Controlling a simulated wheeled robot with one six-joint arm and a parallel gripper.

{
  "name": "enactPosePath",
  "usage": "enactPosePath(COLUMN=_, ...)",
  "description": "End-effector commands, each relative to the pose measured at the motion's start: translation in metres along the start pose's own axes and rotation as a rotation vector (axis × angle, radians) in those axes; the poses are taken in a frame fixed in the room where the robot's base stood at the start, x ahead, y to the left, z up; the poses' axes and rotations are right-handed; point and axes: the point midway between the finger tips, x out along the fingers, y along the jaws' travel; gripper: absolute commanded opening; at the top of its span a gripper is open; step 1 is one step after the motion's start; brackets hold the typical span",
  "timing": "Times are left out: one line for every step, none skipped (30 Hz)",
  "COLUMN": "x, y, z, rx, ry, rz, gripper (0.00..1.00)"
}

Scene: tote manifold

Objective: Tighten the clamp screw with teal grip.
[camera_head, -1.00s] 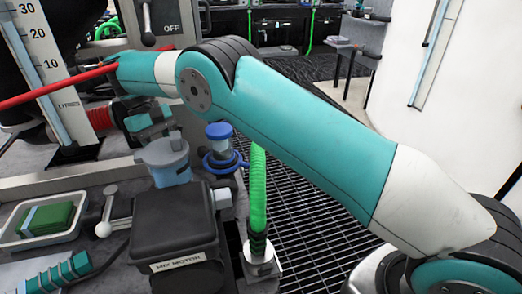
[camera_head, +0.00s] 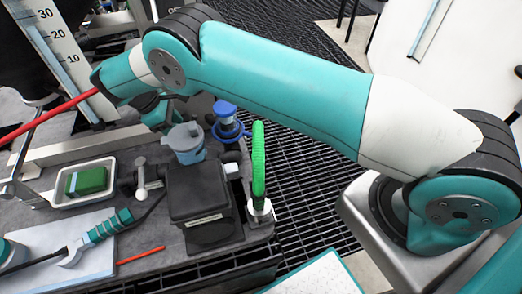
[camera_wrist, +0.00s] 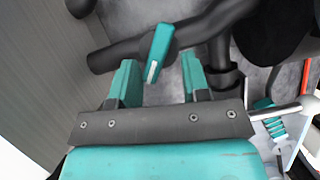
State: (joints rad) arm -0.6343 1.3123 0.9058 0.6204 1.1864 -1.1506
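The clamp screw's teal grip (camera_wrist: 160,52) shows in the wrist view as a slim tilted teal bar with a pale stripe, beside dark pipework. My gripper (camera_wrist: 158,62) has its two teal fingers spread, one on each side of the grip as seen from the wrist. A gap shows on both sides, and I see no contact. How far the grip lies beyond the fingertips is hard to tell. In the head view my forearm and wrist cover the clamp area, and I cannot make out the grip there.
Dark pipes (camera_wrist: 130,55) lie close past the fingers. In the head view, a blue-grey jug (camera_head: 187,150), a black motor box (camera_head: 197,190) and a green hose (camera_head: 258,160) stand near my wrist. A tray (camera_head: 100,194), a teal-handled tool (camera_head: 105,226) and a red rod (camera_head: 140,255) lie on the bench.

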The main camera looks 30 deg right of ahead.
Motion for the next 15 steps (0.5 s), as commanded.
enactPosePath(x=-0.002, y=-0.004, z=0.001, rx=-0.089, ry=-0.002, rz=0.036, gripper=0.41)
enactPosePath(x=-0.001, y=-0.005, z=0.001, rx=-0.142, ry=-0.003, rz=0.057, gripper=0.41)
enactPosePath(x=-0.001, y=-0.006, z=0.001, rx=-0.211, ry=-0.001, rz=0.086, gripper=0.41)
enactPosePath(x=0.0, y=-0.007, z=0.001, rx=-0.261, ry=-0.002, rz=0.107, gripper=0.41)
enactPosePath(x=0.0, y=-0.008, z=0.002, rx=-0.311, ry=-0.001, rz=0.128, gripper=0.41)
enactPosePath(x=0.0, y=-0.009, z=0.002, rx=-0.377, ry=-0.002, rz=0.154, gripper=0.41)
enactPosePath(x=0.0, y=-0.01, z=0.003, rx=-0.426, ry=-0.001, rz=0.174, gripper=0.41)
enactPosePath(x=-0.007, y=-0.01, z=0.001, rx=-0.417, ry=0.003, rz=0.175, gripper=0.41)
enactPosePath(x=-0.016, y=-0.011, z=0.001, rx=-0.411, ry=0.003, rz=0.174, gripper=0.41)
enactPosePath(x=-0.022, y=-0.012, z=0.001, rx=-0.41, ry=0.004, rz=0.173, gripper=0.41)
enactPosePath(x=-0.028, y=-0.013, z=0.001, rx=-0.409, ry=0.004, rz=0.173, gripper=0.41)
enactPosePath(x=-0.036, y=-0.014, z=0.002, rx=-0.408, ry=0.003, rz=0.172, gripper=0.41)
enactPosePath(x=-0.042, y=-0.015, z=0.002, rx=-0.41, ry=0.003, rz=0.172, gripper=0.41)
enactPosePath(x=-0.049, y=-0.016, z=0.002, rx=-0.408, ry=0.003, rz=0.172, gripper=0.41)
enactPosePath(x=-0.057, y=-0.018, z=0.002, rx=-0.407, ry=0.004, rz=0.172, gripper=0.41)
